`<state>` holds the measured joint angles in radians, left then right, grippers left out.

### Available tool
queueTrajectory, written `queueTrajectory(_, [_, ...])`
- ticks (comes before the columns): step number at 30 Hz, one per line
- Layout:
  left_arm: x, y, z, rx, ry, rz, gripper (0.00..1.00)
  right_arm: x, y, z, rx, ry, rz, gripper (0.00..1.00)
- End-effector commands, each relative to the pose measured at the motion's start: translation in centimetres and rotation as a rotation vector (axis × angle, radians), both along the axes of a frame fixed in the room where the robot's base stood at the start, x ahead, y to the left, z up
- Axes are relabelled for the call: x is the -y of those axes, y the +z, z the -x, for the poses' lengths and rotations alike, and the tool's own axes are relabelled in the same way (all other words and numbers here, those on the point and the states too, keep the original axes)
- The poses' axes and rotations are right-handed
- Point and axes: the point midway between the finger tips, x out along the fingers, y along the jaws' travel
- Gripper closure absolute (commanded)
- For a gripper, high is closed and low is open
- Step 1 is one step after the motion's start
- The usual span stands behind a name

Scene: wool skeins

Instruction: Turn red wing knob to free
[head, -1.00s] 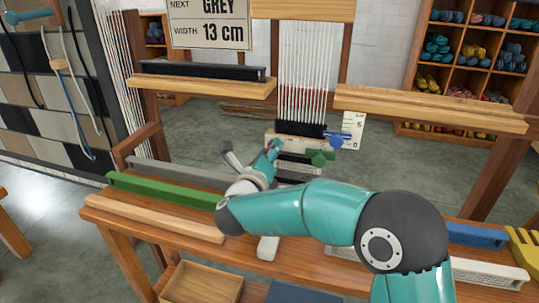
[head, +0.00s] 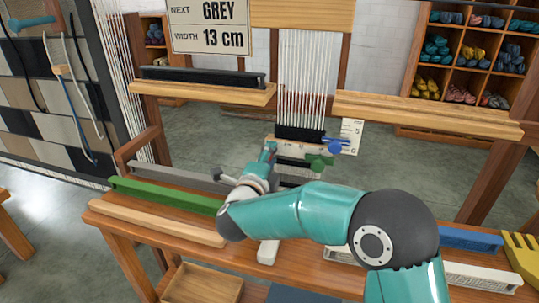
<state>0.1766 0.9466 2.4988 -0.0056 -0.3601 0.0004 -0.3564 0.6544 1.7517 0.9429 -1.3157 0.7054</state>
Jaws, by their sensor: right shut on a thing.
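My right arm reaches in from the lower right. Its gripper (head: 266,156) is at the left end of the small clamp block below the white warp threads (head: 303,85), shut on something. The red wing knob does not show; the gripper hides that spot, and the knob appears to be between its fingers. A blue wing knob (head: 335,146) and a green wing knob (head: 319,162) sit to the right of the gripper, apart from it. My left gripper is not in view.
A black bar (head: 202,77) lies on the upper left wooden rail. Green (head: 165,195) and grey (head: 180,177) bars lie on the bench at left. A blue bar (head: 470,238) and a yellow comb (head: 522,257) lie at right. A sign (head: 211,25) reads GREY, 13 cm.

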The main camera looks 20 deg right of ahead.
Motion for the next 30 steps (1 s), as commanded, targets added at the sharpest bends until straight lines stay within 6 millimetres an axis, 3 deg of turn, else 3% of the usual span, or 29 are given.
queueTrajectory(16, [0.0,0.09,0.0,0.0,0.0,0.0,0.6,-0.61,-0.42,-0.07,-0.026,0.016,0.027,0.95])
queueTrajectory(17, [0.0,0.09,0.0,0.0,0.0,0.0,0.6,-0.61,-0.42,-0.07,-0.026,0.016,0.027,0.57])
queueTrajectory(21, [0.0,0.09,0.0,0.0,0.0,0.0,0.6,-0.48,-0.35,-0.06,-0.024,0.013,0.026,0.35])
queueTrajectory(30, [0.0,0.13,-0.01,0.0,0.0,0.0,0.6,-0.25,-0.17,0.01,-0.02,0.006,0.024,0.35])
